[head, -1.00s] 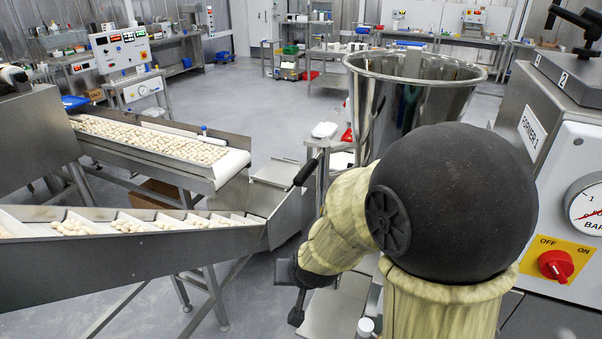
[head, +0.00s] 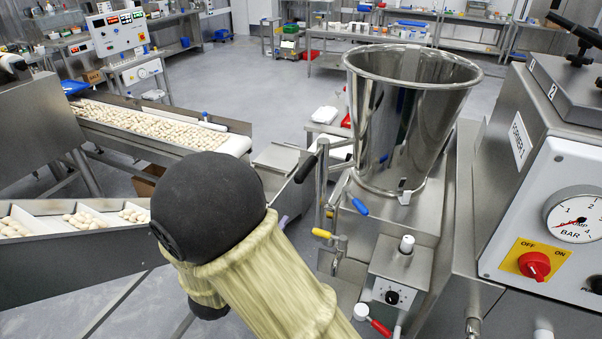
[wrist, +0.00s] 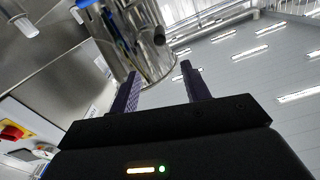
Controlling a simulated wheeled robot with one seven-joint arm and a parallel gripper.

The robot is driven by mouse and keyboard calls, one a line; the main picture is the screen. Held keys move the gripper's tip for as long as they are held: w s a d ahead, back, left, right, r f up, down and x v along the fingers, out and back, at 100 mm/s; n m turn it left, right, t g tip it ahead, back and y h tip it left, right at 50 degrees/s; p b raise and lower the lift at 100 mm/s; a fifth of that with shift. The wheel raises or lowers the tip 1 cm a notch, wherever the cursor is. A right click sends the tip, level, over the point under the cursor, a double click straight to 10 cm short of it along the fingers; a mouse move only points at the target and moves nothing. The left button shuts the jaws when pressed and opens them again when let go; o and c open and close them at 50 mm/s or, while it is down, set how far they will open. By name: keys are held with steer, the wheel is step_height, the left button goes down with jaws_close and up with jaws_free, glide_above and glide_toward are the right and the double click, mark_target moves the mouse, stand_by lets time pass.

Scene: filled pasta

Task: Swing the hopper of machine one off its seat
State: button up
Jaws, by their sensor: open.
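The hopper (head: 408,125) is a shiny steel cone, upright on its seat (head: 385,205) on the machine labelled FORMER 1 (head: 519,140). A black handle (head: 306,168) sticks out from a bar at the hopper's left side. In the head view my arm covers my gripper. In the wrist view my gripper (wrist: 160,69) is open, with nothing between its fingers. The hopper's shiny wall (wrist: 140,45) lies beyond the fingertips, with a dark knob (wrist: 159,36) in front of it; I cannot tell if any finger touches.
A blue lever (head: 360,206), a yellow lever (head: 322,233) and a red-handled lever (head: 380,328) sit low around the seat. A control panel with a red switch (head: 534,265) and gauge (head: 577,215) stands right. A pasta conveyor (head: 150,130) is left.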

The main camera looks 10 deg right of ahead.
mark_target(297, 181)
steer(key=shift+w+d, duration=0.1)
steer(key=p+x, duration=0.6)
steer(key=x, duration=1.1)
steer(key=shift+w+d+f, duration=0.1)
steer(key=shift+w, duration=0.05)
jaws_close()
